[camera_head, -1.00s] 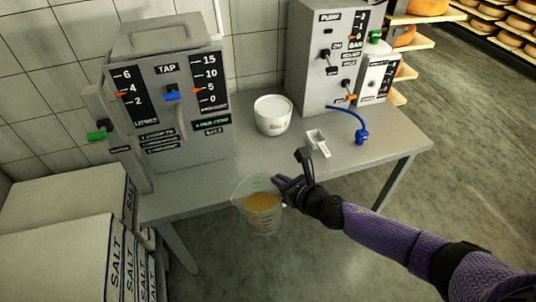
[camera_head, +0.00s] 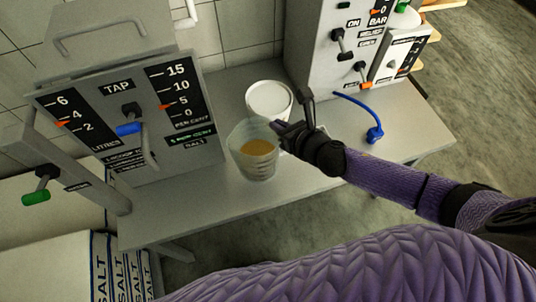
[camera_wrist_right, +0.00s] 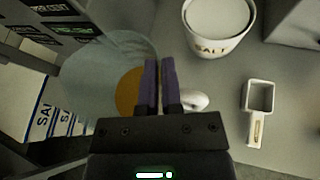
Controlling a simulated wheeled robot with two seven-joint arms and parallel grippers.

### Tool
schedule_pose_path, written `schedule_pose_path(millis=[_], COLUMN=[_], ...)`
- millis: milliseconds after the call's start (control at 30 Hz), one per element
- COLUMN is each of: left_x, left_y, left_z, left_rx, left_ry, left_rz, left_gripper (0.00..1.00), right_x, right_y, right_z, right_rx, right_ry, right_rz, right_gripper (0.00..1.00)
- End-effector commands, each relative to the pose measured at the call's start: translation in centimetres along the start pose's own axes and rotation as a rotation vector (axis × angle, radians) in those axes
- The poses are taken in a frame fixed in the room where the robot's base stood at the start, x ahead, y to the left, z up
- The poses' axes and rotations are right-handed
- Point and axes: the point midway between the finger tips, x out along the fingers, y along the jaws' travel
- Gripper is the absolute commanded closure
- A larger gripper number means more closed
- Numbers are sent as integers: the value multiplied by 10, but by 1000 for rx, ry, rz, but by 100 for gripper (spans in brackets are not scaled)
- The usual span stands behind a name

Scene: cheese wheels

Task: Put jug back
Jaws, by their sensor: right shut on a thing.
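The clear jug (camera_head: 254,163) with amber liquid in its bottom is in front of the white salt tub in the head view. My right gripper (camera_head: 280,130) is shut on the jug's right side, where its handle would be; the fingers hide the grip itself. The jug looks upright, at the front part of the table; I cannot tell whether its base touches the top. In the right wrist view the jug (camera_wrist_right: 95,75) lies left of the two purple fingers (camera_wrist_right: 160,75), which are close together. My left gripper is not in view.
The grey table (camera_head: 225,205) carries the tap machine (camera_head: 120,100) at left and the pump box (camera_head: 330,45) at back right. The salt tub (camera_head: 270,98) is close behind the jug. A white scoop (camera_wrist_right: 258,105) and a blue hose (camera_head: 374,134) are to the right. Salt boxes (camera_head: 95,265) stand lower left.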

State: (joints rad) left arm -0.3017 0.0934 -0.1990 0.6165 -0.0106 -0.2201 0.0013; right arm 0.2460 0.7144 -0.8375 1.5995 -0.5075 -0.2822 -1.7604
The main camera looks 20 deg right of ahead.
Motion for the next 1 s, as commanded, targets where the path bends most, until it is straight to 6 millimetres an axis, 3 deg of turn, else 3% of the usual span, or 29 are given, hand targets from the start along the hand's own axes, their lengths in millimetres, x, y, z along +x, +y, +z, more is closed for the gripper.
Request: schedule_pose_path(millis=[33,100,467,800,900,1000], left_x=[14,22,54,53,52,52], left_y=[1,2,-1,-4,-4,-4], left_z=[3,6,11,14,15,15], left_rx=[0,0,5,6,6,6], left_ry=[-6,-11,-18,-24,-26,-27], left_rz=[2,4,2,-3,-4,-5], left_gripper=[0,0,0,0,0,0], right_x=[8,13,33,33,33,33], right_y=[-1,-2,-7,-8,-8,-8], right_z=[-17,-29,-73,-73,-73,-73], right_rx=[5,5,3,1,1,1], right_ry=[2,2,2,-1,1,1], right_rz=[2,1,2,2,1,1], right_gripper=[100,100,100,100,75,59])
